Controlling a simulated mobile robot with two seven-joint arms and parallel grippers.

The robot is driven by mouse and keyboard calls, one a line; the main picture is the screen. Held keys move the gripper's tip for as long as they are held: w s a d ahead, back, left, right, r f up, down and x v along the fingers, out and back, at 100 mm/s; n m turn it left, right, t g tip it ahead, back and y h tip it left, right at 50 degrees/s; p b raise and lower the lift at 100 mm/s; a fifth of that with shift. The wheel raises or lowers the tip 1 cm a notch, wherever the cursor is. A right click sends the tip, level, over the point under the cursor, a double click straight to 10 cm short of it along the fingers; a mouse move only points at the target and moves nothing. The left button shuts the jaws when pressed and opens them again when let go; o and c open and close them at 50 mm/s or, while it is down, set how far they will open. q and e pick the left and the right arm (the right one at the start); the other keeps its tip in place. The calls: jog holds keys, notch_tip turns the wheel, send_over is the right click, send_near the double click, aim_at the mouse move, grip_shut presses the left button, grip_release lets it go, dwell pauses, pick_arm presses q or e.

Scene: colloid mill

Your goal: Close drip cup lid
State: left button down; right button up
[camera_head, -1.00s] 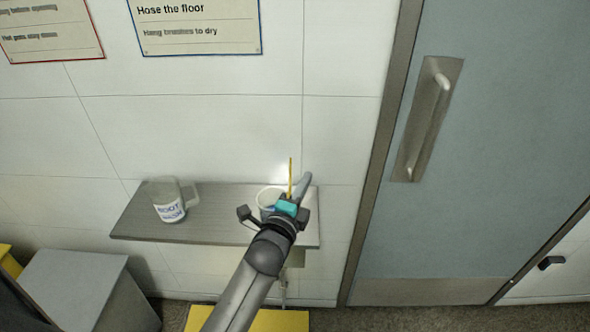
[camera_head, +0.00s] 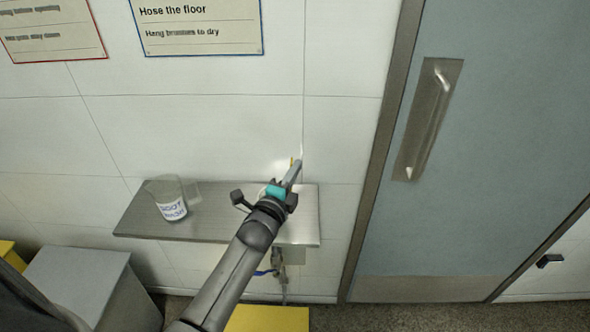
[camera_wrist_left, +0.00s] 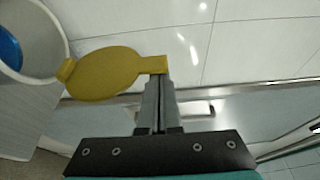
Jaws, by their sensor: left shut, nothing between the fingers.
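The drip cup (camera_wrist_left: 40,50) is a pale round cup at the upper left of the left wrist view, with blue inside. Its yellow lid (camera_wrist_left: 100,72) joins the cup's rim at one side and stands open, away from the mouth. My left gripper (camera_head: 296,166) is shut and empty. In the left wrist view its fingertips (camera_wrist_left: 158,80) are at the lid's outer tab; I cannot tell whether they touch.
A grey wall shelf (camera_head: 135,222) carries a clear jug labelled "BOOT WASH" (camera_head: 172,208) on the left. A pipe with a blue-handled valve (camera_head: 277,268) is below the shelf. A blue-grey door (camera_head: 500,150) is to the right. A grey box (camera_head: 75,280) stands at lower left.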

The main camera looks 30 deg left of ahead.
pick_arm(q)
jog(key=shift+a, duration=0.1)
jog(key=shift+s+a+f+n+t+y+b, duration=0.3)
jog(key=shift+s+a+f+n+y+b, duration=0.8)
jog(key=shift+a+f+n+b, duration=1.85)
jog(key=shift+s+a+f+n+t+y+b, duration=0.3)
jog(key=shift+s+a+f+n+y+b, duration=0.8)
jog(key=shift+n, duration=3.4)
jog(key=shift+s+a+f+n+t+y+b, duration=0.45)
jog(key=shift+a+f+n+y+b, duration=1)
jog(key=shift+n+b, duration=1.85)
jog(key=shift+s+a+r+n+p, duration=0.1)
jog(key=shift+r+n+p, duration=0.05)
jog(key=shift+n+p, duration=0.35)
